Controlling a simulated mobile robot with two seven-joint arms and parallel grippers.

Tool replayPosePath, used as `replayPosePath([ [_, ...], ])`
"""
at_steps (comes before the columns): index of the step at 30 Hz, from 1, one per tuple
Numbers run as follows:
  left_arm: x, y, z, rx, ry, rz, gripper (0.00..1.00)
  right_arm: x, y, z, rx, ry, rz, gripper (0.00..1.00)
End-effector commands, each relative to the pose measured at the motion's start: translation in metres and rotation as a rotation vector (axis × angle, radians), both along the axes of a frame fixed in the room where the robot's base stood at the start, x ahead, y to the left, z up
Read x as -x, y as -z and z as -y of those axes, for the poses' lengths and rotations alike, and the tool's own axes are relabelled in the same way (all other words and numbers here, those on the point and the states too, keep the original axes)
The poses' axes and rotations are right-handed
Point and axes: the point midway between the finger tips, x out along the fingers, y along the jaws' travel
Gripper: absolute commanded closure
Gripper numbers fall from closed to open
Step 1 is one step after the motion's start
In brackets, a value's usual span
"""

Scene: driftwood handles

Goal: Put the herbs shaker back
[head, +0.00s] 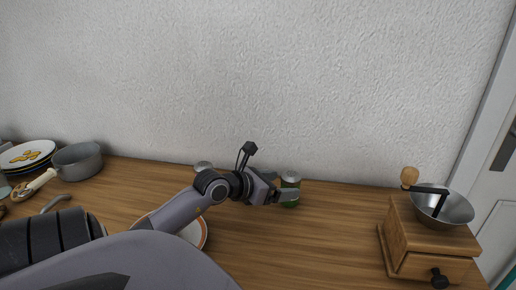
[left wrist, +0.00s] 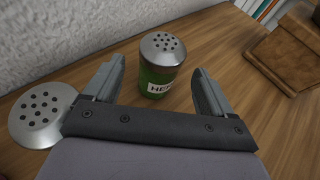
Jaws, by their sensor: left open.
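The herbs shaker (head: 290,188) is a green can with a silver perforated lid, standing upright on the wooden counter near the wall. In the left wrist view the herbs shaker (left wrist: 161,66) shows part of its label, and it stands between and just beyond the fingertips. My left gripper (head: 283,189) is open around or just short of it; in the left wrist view the fingers of the left gripper (left wrist: 157,75) are apart with a gap on each side of the can. Whether a finger touches it is unclear. My right gripper is not in view.
Another silver-lidded shaker (left wrist: 42,112) stands close beside my left gripper; its lid also shows in the head view (head: 203,166). A wooden grinder (head: 428,238) stands at right. A plate (head: 204,238) lies partly behind my arm. A grey pot (head: 78,161) and stacked plates (head: 27,152) stand at left.

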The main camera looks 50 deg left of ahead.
Motion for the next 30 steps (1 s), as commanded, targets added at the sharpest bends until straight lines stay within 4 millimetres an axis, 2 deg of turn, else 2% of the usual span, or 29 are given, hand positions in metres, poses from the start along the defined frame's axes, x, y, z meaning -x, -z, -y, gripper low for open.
replayPosePath([
  [6,0.034,-0.012,-0.002,0.000,0.000,-0.003,0.16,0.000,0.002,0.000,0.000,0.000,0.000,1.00],
  [15,0.066,-0.026,-0.005,0.000,0.000,-0.001,0.16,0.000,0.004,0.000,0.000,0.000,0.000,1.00],
  [30,0.072,-0.030,-0.006,-0.001,0.000,0.000,0.16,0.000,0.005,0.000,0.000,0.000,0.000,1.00],
])
